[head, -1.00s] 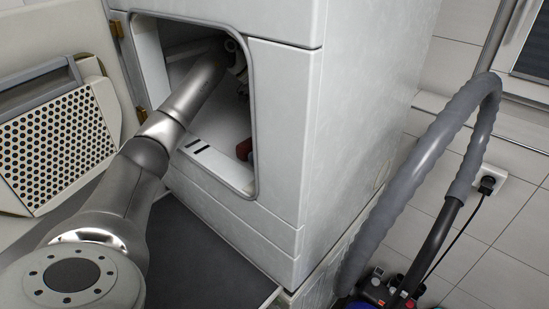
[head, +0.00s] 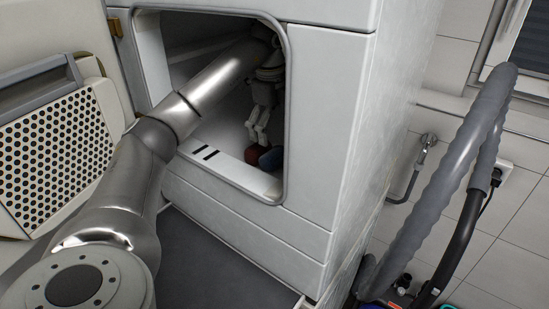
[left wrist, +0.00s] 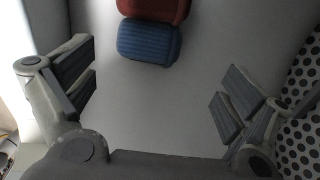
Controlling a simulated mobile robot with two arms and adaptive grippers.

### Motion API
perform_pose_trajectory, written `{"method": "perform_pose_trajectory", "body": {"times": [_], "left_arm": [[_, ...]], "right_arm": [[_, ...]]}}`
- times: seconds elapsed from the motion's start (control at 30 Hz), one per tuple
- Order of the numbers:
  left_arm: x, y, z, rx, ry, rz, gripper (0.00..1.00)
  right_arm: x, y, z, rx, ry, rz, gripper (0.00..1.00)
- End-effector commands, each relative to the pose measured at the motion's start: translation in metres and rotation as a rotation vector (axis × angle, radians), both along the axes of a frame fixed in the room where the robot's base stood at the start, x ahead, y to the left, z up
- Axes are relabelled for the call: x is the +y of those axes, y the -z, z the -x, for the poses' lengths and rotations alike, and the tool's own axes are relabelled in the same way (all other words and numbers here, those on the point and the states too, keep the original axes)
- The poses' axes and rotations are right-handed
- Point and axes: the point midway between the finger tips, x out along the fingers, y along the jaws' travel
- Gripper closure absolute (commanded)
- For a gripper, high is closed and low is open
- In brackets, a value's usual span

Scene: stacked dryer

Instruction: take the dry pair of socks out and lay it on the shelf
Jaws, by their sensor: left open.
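A red ribbed bundle (head: 252,154) and a blue ribbed bundle (head: 271,158) lie on the drum floor just inside the dryer opening (head: 236,178). They look like rolled socks. In the left wrist view the red one (left wrist: 154,9) touches the blue one (left wrist: 148,42) and is cut by the top edge. My left gripper (head: 257,138) is inside the drum, pointing down, close to the bundles. In the left wrist view its open fingers (left wrist: 155,88) are wide apart, with bare drum between them. The right gripper is not in view.
A dark grey flat surface (head: 215,250) with a pale edge lies below the opening; I cannot tell whether it is the shelf. The open door with its perforated panel (head: 50,140) stands at left. A grey hose (head: 440,170) stands right of the dryer.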

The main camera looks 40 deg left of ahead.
Motion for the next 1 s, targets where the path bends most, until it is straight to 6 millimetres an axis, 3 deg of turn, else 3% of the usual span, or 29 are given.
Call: {"method": "perform_pose_trajectory", "body": {"times": [0.13,0.37,0.5,0.7,1.0], "left_arm": [[0.0,0.022,-0.001,0.002,0.0,0.001,0.02],[0.0,0.037,-0.002,0.001,0.0,0.001,0.02],[0.001,0.053,0.002,0.003,0.0,0.001,0.02],[0.0,0.079,0.001,0.001,0.0,0.002,0.02],[0.0,0.085,0.0,-0.003,0.0,0.003,0.02]], "right_arm": [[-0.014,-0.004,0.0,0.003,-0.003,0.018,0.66],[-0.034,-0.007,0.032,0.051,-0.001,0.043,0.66],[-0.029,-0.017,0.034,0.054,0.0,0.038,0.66],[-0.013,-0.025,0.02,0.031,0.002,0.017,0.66],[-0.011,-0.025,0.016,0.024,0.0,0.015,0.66]]}}
